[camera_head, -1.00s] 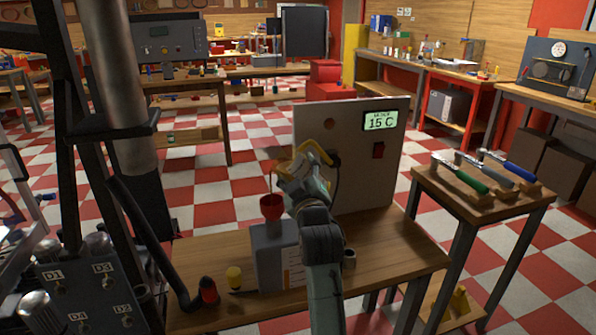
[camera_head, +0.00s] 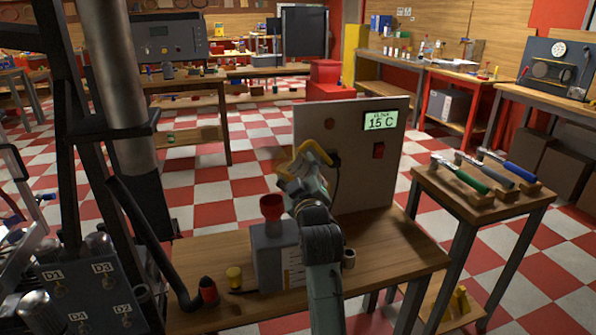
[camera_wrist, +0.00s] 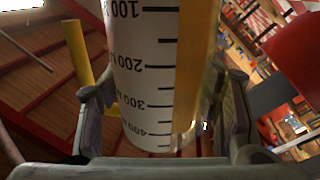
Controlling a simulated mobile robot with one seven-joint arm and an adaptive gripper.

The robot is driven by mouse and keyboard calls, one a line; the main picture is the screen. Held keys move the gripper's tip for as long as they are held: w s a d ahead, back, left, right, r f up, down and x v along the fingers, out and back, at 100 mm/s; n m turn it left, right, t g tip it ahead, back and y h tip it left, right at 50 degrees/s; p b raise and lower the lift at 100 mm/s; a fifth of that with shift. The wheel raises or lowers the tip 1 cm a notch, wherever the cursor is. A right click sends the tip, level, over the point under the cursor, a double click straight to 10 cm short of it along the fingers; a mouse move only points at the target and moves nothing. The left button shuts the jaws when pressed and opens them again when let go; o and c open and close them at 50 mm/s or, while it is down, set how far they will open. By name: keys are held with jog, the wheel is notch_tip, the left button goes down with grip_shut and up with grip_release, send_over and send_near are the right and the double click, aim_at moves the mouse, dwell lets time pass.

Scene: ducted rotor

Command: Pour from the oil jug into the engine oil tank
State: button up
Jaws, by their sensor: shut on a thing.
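The oil jug (camera_wrist: 150,80) is a white cylinder with black volume marks and a yellow strip down one side. In the wrist view it fills the space between the fingers of my gripper (camera_wrist: 165,105), which is shut on it. In the head view my gripper (camera_head: 298,175) hides most of the jug; yellow parts (camera_head: 318,153) show around it. The engine oil tank (camera_head: 270,255) is a grey box on the wooden bench with a red funnel (camera_head: 271,207) on top. My gripper is above and to the right of the funnel. No stream shows between them.
A panel reading 15 C (camera_head: 350,160) stands right behind my gripper. A side table (camera_head: 480,195) holds several handled tools. The bench's right end (camera_head: 405,255) is clear.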

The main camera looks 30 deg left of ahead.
jog(key=shift+f+n+b, duration=0.15)
jog(key=shift+n+b, duration=0.35)
jog(key=shift+b, duration=0.1)
jog(key=shift+f+n+b, duration=0.1)
jog(key=shift+n+b, duration=0.2)
jog(key=shift+n, duration=0.1)
dwell(2.6)
jog(key=shift+n+b, duration=0.6)
jog(key=shift+n, duration=0.2)
dwell(3.6)
